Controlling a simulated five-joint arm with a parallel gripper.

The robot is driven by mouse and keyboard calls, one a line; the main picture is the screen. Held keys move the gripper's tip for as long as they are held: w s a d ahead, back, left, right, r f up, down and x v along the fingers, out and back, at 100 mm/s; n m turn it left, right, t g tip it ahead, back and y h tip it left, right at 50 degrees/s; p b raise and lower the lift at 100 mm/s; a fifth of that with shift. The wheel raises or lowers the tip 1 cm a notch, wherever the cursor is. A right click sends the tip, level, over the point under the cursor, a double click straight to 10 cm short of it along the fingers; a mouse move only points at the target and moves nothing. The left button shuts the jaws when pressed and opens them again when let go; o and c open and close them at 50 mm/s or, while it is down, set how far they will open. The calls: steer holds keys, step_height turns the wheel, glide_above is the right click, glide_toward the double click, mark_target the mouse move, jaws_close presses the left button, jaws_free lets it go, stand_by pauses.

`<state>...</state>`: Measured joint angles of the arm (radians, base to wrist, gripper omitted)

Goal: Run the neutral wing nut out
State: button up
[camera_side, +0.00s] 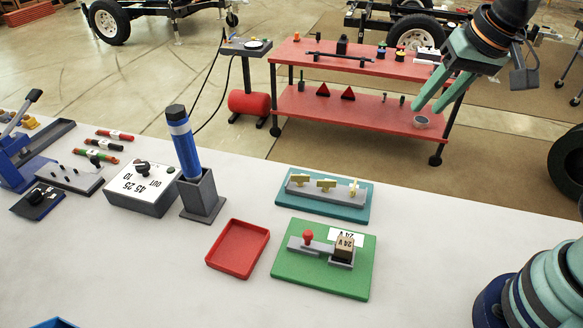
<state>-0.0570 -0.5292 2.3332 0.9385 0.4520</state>
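Three brass wing nuts stand in a row on a grey terminal block (340,195), which is fixed to a teal base (288,203) on the white bench. They are the left nut (299,180), the middle nut (327,184) and the right nut (354,188). No readable label shows which one is neutral. The left and middle nuts look broad-side on; the right one looks narrower. My gripper (427,108) hangs at the upper right, well above and to the right of the block. Its two teal fingers are apart, with nothing seen held between them.
A green board (290,275) with a red knob and a 24 V block lies in front of the teal base. An empty red tray (238,250) lies left of it. A blue cylinder (185,145) stands upright in a grey holder. The bench right of the boards is clear.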

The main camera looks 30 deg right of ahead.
steer(key=w+a+f+m+g, duration=0.25)
steer(key=w+a+m, duration=0.35)
steer(key=m, duration=0.4)
steer(key=m+g, duration=0.2)
steer(key=m, duration=0.7)
glide_above(326, 185)
step_height(326, 185, down, 7)
steer(key=shift+m, duration=0.3)
step_height(326, 185, down, 12)
steer(key=shift+w+d, duration=0.1)
jaws_close()
